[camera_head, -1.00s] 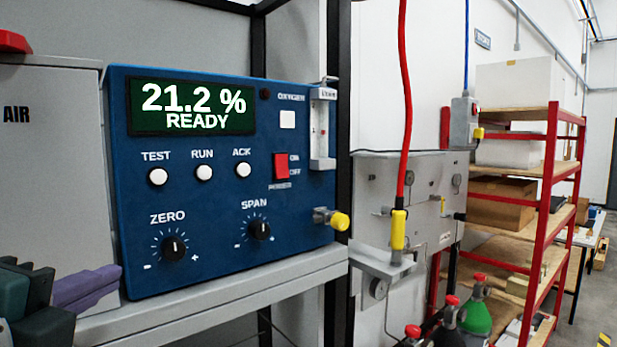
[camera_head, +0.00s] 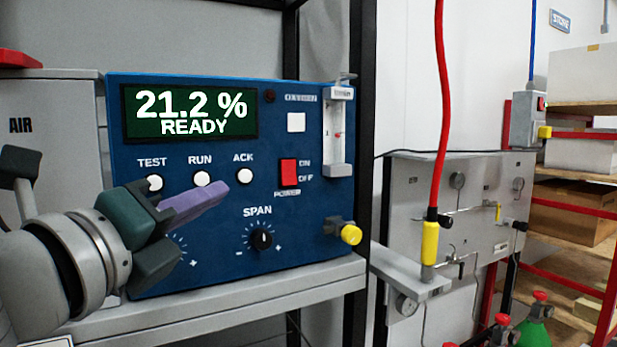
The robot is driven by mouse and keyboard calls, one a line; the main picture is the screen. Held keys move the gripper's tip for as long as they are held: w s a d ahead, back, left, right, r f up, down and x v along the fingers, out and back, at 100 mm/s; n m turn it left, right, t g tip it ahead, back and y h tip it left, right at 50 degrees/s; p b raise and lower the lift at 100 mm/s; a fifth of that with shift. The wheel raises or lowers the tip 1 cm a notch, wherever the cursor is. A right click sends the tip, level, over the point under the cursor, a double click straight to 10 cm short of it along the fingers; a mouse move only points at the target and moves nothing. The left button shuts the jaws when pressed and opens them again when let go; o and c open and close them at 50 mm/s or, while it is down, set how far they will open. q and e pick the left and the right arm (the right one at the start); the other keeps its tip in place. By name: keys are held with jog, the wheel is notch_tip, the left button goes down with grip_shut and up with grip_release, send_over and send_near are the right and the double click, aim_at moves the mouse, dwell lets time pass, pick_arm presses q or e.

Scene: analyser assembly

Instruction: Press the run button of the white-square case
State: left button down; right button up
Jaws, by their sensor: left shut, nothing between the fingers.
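The blue analyser case (camera_head: 325,210) stands on a grey shelf and bears a white square (camera_head: 296,122) at its upper right. Its green display (camera_head: 190,113) reads 21.2 % READY. The white round run button (camera_head: 202,178) sits under the label RUN, between the TEST button (camera_head: 153,183) and the ACK button (camera_head: 244,175). My left gripper (camera_head: 218,190) is shut and empty, its purple fingers pointing right in front of the panel, just below the RUN and ACK buttons. It hides the ZERO knob. I cannot tell whether the fingertips touch the panel. My right gripper is not in view.
A red power switch (camera_head: 289,172), the SPAN knob (camera_head: 261,240) and a yellow-capped fitting (camera_head: 350,234) are on the case. A grey AIR case (camera_head: 60,110) stands at left. A black rack post (camera_head: 362,120) and a red hose (camera_head: 439,120) are at right.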

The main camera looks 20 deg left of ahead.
aim_at(196, 184)
pick_arm(q)
jog(key=shift+w+a+b, duration=0.5)
jog(key=shift+w+a, duration=0.9)
jog(key=shift+a, duration=0.2)
jog(key=shift+w+a+b, duration=0.45)
jog(key=shift+w+a, duration=0.95)
jog(key=shift+a, duration=0.2)
jog(key=shift+w+a, duration=0.1)
jog(key=shift+a, duration=0.05)
jog(key=shift+w+a, duration=0.15)
jog(key=shift+w+a, duration=0.3)
jog(key=shift+a, duration=0.05)
dwell(0.6)
jog(key=shift+s+d, duration=0.6)
jog(key=shift+d, duration=0.05)
